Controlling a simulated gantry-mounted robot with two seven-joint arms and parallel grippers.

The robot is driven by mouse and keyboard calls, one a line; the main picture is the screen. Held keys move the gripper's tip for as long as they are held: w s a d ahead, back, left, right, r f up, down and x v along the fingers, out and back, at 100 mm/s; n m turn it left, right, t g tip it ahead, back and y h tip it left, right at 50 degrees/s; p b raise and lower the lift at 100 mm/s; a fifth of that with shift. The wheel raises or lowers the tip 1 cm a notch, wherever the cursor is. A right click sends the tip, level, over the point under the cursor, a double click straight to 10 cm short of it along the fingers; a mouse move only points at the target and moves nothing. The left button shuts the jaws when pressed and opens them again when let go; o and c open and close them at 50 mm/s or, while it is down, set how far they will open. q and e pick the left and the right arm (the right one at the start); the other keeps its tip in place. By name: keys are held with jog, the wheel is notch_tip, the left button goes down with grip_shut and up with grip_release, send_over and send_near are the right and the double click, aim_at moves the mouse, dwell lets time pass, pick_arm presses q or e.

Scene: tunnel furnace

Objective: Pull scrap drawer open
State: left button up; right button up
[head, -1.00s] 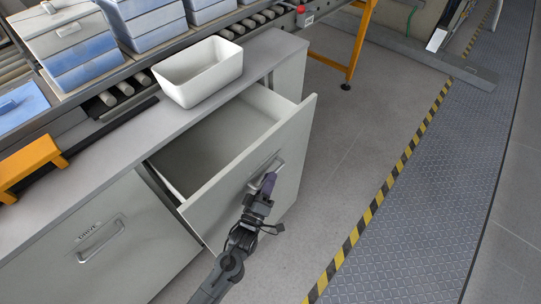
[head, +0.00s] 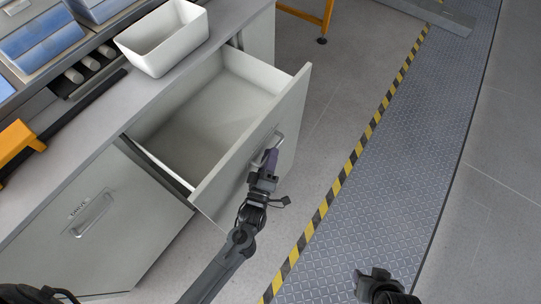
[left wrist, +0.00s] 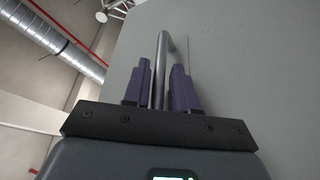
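The scrap drawer (head: 240,143) is a light grey drawer, pulled well out from the cabinet, and its inside looks empty. My left gripper (head: 268,160) is at the bar handle (head: 276,143) on the drawer front. In the left wrist view the two purple fingers (left wrist: 161,88) stand on either side of the metal handle bar (left wrist: 162,60), closed around it. My right gripper (head: 376,276) shows dark at the bottom right, away from the drawer; its finger opening is unclear.
A white bin (head: 163,40) stands on the grey counter (head: 70,140) above. A closed cabinet door marked DRIVE (head: 95,225) is left of the drawer. A yellow-black floor stripe (head: 345,170) runs to the right. Floor in front of the drawer is clear.

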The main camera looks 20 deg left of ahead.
pick_arm(q)
jog(key=shift+o, duration=0.9)
jog(key=shift+s, duration=0.1)
jog(key=a+p+v, duration=0.1)
jog(key=p+v, duration=0.1)
jog(key=v, duration=0.8)
jog(key=shift+s+d, duration=0.35)
jog(key=shift+d, duration=0.15)
jog(key=shift+f, duration=0.1)
